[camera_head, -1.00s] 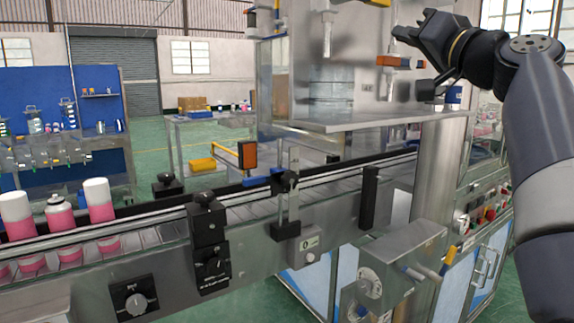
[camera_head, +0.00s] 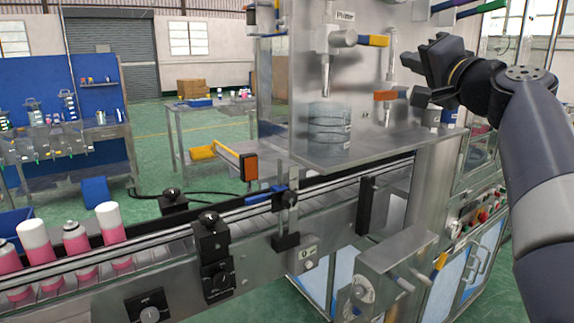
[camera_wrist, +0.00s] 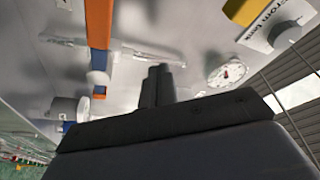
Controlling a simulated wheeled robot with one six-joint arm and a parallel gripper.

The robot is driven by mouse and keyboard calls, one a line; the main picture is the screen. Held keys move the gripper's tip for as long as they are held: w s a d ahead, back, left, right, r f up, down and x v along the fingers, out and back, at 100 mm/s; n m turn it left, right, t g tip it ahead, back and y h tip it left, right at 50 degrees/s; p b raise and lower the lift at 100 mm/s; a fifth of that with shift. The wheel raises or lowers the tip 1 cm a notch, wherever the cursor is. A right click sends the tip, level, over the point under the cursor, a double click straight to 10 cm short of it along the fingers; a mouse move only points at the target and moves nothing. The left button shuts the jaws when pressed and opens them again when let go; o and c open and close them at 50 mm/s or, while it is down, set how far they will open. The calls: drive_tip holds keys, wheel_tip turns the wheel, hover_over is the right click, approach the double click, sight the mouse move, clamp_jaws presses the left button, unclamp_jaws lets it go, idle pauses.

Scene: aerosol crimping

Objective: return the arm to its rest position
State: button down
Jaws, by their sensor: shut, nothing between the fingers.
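My gripper (camera_head: 408,50) is raised at the upper right of the head view, in front of the machine's steel panel and above its shelf. It is shut and empty; the dark fingers also show close together in the wrist view (camera_wrist: 157,82). My arm bends at the elbow at the right edge of the head view. In the wrist view, an orange valve handle (camera_wrist: 98,40) and a round gauge (camera_wrist: 228,72) are on the panel beyond the fingers. I cannot tell the exact gap between the gripper and the panel.
A conveyor (camera_head: 170,238) crosses the front, with several pink cans (camera_head: 76,240) at its left. The steel shelf (camera_head: 360,150) holds a clear cylinder (camera_head: 329,125). A blue workstation (camera_head: 95,85) stands at the far left.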

drive_tip(key=m+p, duration=0.1)
drive_tip(key=p, duration=0.2)
drive_tip(key=d+m+p, duration=0.1)
drive_tip(key=p, duration=0.1)
drive_tip(key=w+m+h+p, duration=0.1)
drive_tip(key=m+p, duration=0.1)
drive_tip(key=p, duration=0.1)
drive_tip(key=shift+w+d+r+g+p, duration=0.1)
drive_tip(key=shift+d+r+g+p, duration=0.2)
drive_tip(key=shift+d+r, duration=0.1)
drive_tip(key=shift+f, duration=0.2)
